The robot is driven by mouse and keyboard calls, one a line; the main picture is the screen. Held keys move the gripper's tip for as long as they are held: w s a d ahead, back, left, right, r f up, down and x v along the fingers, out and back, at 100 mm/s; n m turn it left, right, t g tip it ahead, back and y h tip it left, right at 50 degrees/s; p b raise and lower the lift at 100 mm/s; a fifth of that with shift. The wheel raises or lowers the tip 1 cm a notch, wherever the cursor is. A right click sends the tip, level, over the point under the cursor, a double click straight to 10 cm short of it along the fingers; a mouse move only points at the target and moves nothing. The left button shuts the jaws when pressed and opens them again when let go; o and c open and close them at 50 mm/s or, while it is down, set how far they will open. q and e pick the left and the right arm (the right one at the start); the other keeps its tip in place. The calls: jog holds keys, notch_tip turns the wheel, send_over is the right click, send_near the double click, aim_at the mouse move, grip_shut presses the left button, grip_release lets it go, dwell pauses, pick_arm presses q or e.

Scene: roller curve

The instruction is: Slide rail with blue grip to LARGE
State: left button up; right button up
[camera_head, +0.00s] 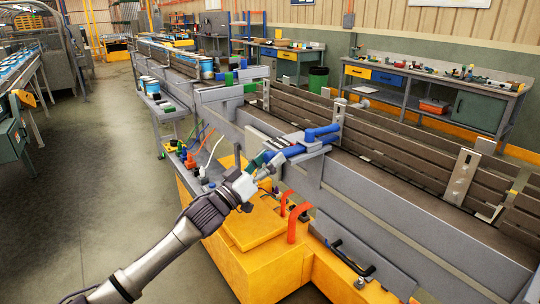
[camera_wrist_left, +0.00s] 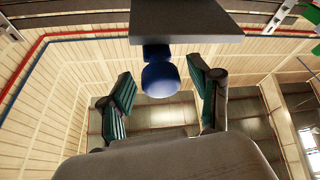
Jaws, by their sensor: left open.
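A blue grip (camera_head: 291,151) sticks out from a grey bracket on the near side of the conveyor, pointing toward my left arm. A second blue handle (camera_head: 322,132) sits just behind it, on an upright metal bracket at the rail (camera_head: 380,138). My left gripper (camera_head: 262,161) is at the near end of the blue grip. In the left wrist view its green-padded fingers (camera_wrist_left: 163,88) are open on either side of the round blue grip end (camera_wrist_left: 160,79), with gaps visible on both sides. No LARGE marking can be read. My right gripper is not in view.
A yellow machine base (camera_head: 250,240) with red curved handles (camera_head: 293,222) stands below my left gripper. A black handle (camera_head: 352,257) is at its right. Paint-style cans (camera_head: 207,69) stand on the conveyor further back. The floor at left is clear.

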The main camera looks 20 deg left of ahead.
pick_arm(q)
jog(key=shift+w+d, duration=0.1)
jog(key=shift+w, duration=0.1)
grip_shut()
jog(key=shift+s+a+p, duration=0.5)
jog(key=shift+s+a, duration=0.4)
jog(key=shift+s, duration=0.3)
jog(key=shift+c, duration=1.9)
grip_release()
jog(key=o, duration=0.4)
jog(key=shift+s+a, duration=0.1)
jog(key=shift+a, duration=0.05)
jog(key=v, duration=1.2)
